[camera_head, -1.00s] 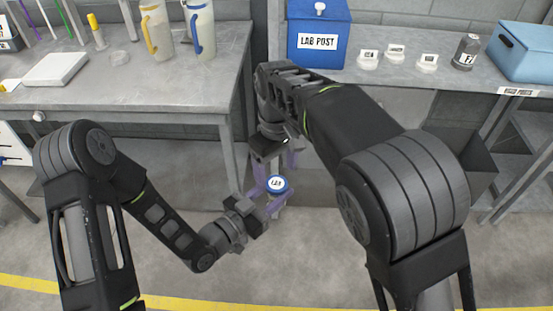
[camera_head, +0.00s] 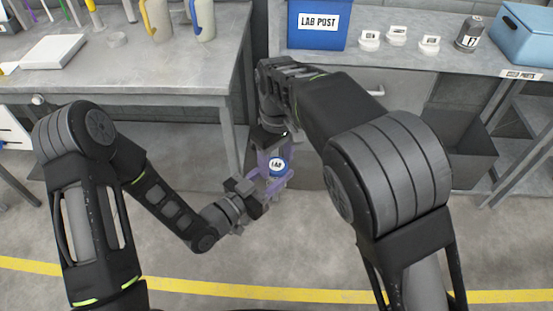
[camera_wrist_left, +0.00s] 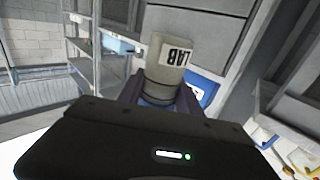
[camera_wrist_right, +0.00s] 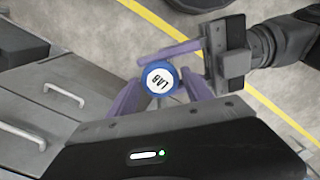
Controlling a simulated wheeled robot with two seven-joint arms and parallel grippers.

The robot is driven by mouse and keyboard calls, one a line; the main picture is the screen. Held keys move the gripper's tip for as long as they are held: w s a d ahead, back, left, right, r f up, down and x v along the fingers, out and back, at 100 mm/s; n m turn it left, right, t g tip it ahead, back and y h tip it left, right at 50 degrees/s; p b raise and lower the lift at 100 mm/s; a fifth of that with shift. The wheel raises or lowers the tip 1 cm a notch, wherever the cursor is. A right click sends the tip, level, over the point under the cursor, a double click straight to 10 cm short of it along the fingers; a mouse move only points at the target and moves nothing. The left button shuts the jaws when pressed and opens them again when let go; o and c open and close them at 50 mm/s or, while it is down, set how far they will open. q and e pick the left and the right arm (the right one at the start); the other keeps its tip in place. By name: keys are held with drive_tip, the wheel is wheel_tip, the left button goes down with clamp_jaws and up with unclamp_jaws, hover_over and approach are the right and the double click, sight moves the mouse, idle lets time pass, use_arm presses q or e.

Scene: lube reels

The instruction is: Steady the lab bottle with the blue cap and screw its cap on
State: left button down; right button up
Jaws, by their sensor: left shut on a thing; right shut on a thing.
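The lab bottle (camera_head: 276,180) stands upright in front of the benches, its blue cap (camera_head: 277,165) on top with a white disc reading LAB. My left gripper (camera_head: 270,184) is shut on the bottle's body from the left, below the cap. In the left wrist view the pale bottle (camera_wrist_left: 165,65) appears upside down between the fingers, its label inverted. My right gripper (camera_head: 273,160) is shut on the cap from the far side. In the right wrist view its purple fingers flank the cap (camera_wrist_right: 159,79). The thread under the cap is hidden.
A grey bench (camera_head: 130,75) with jugs and a white device stands at left. Another bench (camera_head: 440,66) at right holds a blue LAB POST box (camera_head: 318,24), small labelled pieces, a dark bottle (camera_head: 470,33) and a blue bin (camera_head: 525,38). The floor in front is clear.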

drive_tip(key=c, duration=0.7)
drive_tip(key=shift+m, duration=0.6)
drive_tip(key=o, duration=1.6)
drive_tip(key=shift+r, duration=3.8)
